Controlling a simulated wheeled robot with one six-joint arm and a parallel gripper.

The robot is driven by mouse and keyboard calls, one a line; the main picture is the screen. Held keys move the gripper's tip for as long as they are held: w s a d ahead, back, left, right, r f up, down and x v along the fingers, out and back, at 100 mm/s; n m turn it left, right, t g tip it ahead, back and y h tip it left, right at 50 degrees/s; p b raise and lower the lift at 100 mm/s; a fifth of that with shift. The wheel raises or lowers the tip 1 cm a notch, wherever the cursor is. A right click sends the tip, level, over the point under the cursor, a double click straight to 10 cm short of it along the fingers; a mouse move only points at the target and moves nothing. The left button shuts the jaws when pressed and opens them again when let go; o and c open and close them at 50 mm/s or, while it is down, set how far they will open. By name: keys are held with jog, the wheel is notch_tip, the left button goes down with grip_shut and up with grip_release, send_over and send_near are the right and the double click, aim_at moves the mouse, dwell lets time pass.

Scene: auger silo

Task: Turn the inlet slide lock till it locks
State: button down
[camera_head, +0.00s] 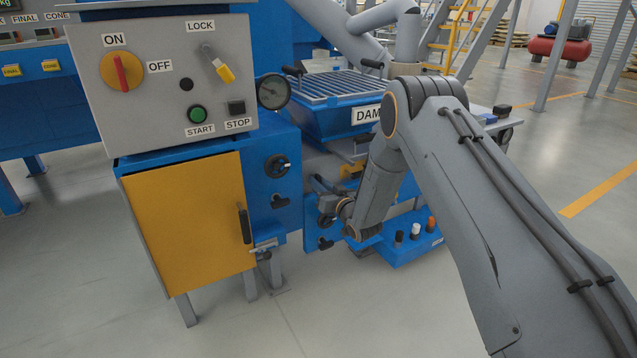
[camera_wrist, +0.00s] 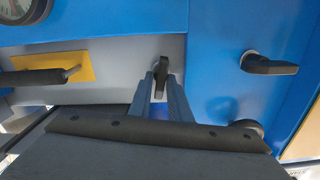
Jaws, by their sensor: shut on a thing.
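My gripper (camera_wrist: 162,80) is shut on a small dark lever (camera_wrist: 161,66) on a grey panel in the wrist view. I take this lever to be the inlet slide lock; no label on it can be read. The lever stands roughly upright between the two fingertips, and its lower part is hidden by them. In the head view my gripper (camera_head: 323,187) is low beside the blue machine, and its fingertips and the lever cannot be made out clearly.
A black handle (camera_wrist: 268,66) sits on the blue panel to the right. A yellow plate (camera_wrist: 85,66) with a dark bar handle is to the left. Open floor lies in front.

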jog(key=m, duration=0.3)
jog(key=m+p, duration=0.1)
jog(key=shift+w+d+m, duration=0.1)
jog(key=shift+d+m, duration=0.2)
jog(key=shift+w+d+f+m+p, duration=0.15)
jog(key=shift+m+p, duration=0.1)
jog(key=shift+m, duration=1.6)
jog(key=shift+s+f+m+p, duration=0.1)
jog(key=shift+m+p, duration=0.1)
jog(key=shift+m, duration=1.6)
jog(key=shift+w+d+f+m+p, duration=0.15)
jog(key=shift+m+p, duration=0.1)
jog(key=shift+m, duration=1.6)
jog(key=shift+a, duration=0.1)
jog(key=c, duration=1.8)
grip_release()
jog(key=shift+c, duration=0.2)
jog(key=p+v, duration=0.2)
jog(key=v, duration=0.6)
